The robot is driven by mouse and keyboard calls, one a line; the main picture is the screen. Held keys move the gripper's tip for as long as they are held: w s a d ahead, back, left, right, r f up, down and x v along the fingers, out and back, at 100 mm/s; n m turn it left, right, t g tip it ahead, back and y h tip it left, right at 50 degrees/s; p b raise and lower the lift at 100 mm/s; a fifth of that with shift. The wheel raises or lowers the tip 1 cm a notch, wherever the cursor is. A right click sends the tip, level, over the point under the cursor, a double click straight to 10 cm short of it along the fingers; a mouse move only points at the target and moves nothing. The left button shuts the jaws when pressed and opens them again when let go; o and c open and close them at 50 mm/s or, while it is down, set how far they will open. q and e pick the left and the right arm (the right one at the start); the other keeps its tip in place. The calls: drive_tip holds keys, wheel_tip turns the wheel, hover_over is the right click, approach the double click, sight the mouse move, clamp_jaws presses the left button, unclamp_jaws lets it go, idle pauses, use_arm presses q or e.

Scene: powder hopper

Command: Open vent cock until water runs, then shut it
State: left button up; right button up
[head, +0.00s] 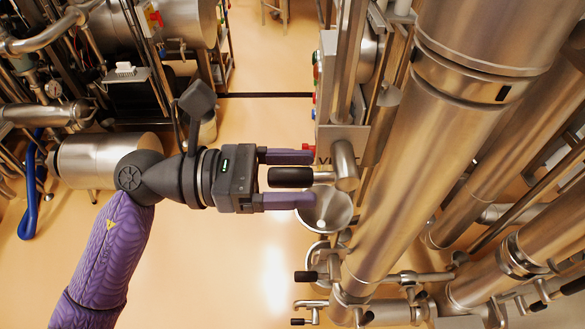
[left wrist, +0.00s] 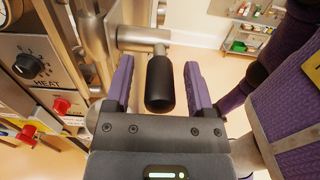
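The vent cock (head: 346,166) is a steel fitting on the panel with a black lever handle (head: 290,177) pointing left. The cock shows in the left wrist view as a steel pipe (left wrist: 143,36) with the black handle (left wrist: 160,84) toward me. My left gripper (head: 312,178) is open, with one purple finger on each side of the handle. Gaps show between fingers and handle in both views. A steel funnel (head: 330,214) sits below the cock, partly hidden by the lower finger. No running water is visible. My right gripper is in neither view.
Large steel cylinders (head: 450,110) and pipes fill the right side. Open floor (head: 225,270) lies left of the funnel.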

use_arm(q)
clamp_jaws()
idle(1.3)
